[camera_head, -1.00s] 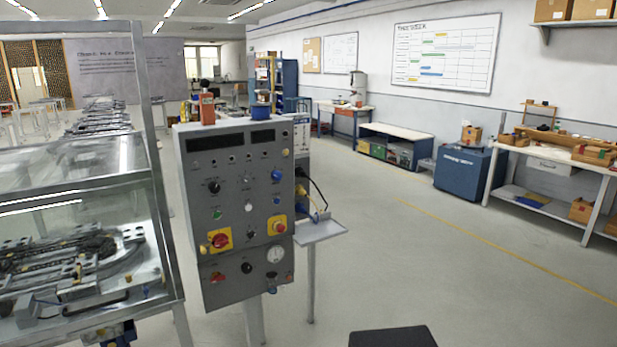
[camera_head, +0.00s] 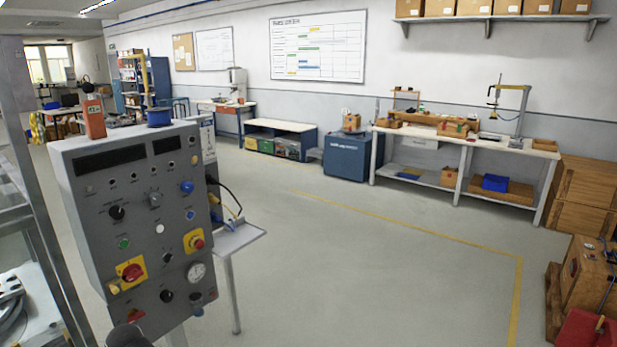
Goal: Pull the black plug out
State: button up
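A grey control panel (camera_head: 138,215) stands on a post at the left. On its right side a short black plug (camera_head: 212,181) appears to sit in the side face, with a black cable (camera_head: 231,194) curving down from it. The plug is small and seen edge-on, so how deep it sits cannot be told. A yellow cable and a blue one hang just below, by a small grey shelf (camera_head: 240,238). My gripper does not show in the view. A dark rounded shape at the bottom left edge cannot be made out.
A glass-walled case (camera_head: 28,270) is close on the left of the panel. Open grey floor (camera_head: 350,270) lies to the right, marked by a yellow line. A workbench (camera_head: 465,150) and a blue cabinet (camera_head: 347,155) stand along the far wall. Wooden crates (camera_head: 590,200) are at the right.

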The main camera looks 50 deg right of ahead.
aim_at(211, 180)
jog(key=z, duration=1.05)
jog(key=k, duration=0.85)
jog(key=u, duration=0.2)
jog(key=i, duration=0.8)
jog(key=z, duration=0.15)
jog(key=k, duration=0.7)
jog(key=u, duration=0.3)
jog(key=i, duration=0.55)
jog(key=u, duration=0.55)
jog(key=i, duration=0.8)
